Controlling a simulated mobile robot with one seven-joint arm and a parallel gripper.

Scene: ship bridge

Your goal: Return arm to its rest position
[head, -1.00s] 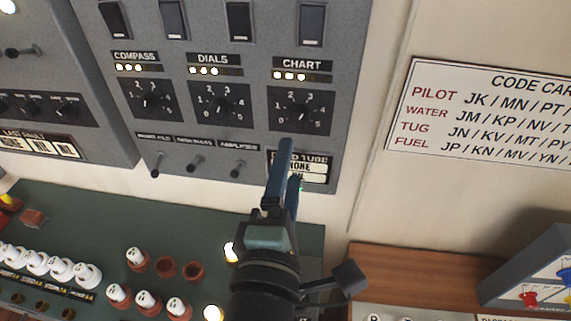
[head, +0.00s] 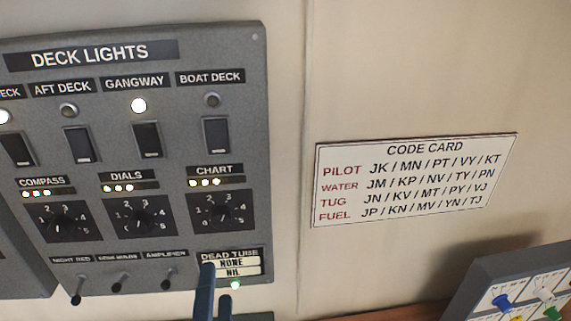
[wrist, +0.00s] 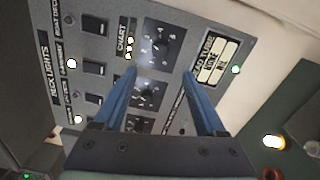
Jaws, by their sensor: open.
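My gripper shows at the bottom of the head view, where only its blue fingertips (head: 214,294) are in sight, in front of the lower right of the deck lights panel (head: 258,120). In the wrist view both blue fingers (wrist: 158,88) stand apart with nothing between them. Behind them are the chart knob (wrist: 163,45) and the dead tube label (wrist: 216,62). The gripper is open and empty. The rest of my arm is out of the head view.
A code card (head: 416,180) hangs on the cream wall right of the panel. A grey box with coloured pegs (head: 520,290) stands at the lower right. Toggle levers (head: 120,282) stick out from the panel's lower edge. In the wrist view a lit lamp (wrist: 273,142) sits on a green console.

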